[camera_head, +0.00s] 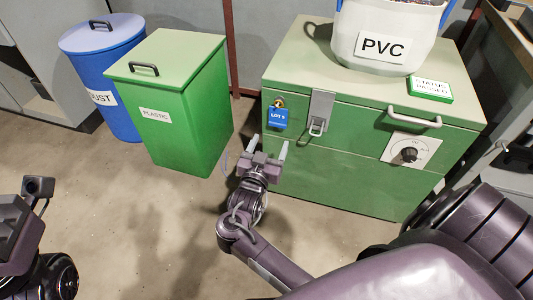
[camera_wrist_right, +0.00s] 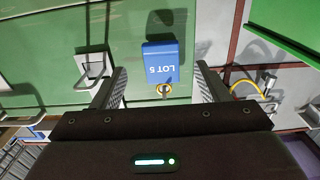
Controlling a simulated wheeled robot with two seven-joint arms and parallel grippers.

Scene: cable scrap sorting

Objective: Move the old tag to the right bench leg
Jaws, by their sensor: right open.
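The blue tag reading LOT 5 (camera_head: 278,118) hangs from a brass ring or hook at the upper left of the green chest's front. It also shows upside down in the right wrist view (camera_wrist_right: 160,62), ahead of and between the fingers. My right gripper (camera_head: 266,147) is open and empty, just below and in front of the tag, apart from it. At the left edge of the head view, part of my left arm shows, but no left fingers. I cannot make out which upright is the right bench leg; a bench edge (camera_head: 510,42) shows at the upper right.
The green chest (camera_head: 340,172) has a metal hasp (camera_head: 319,112) close right of the tag, a handle and a dial. A white PVC bucket (camera_head: 385,47) and a status block (camera_head: 430,89) sit on it. Green (camera_head: 187,110) and blue (camera_head: 108,75) bins stand left.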

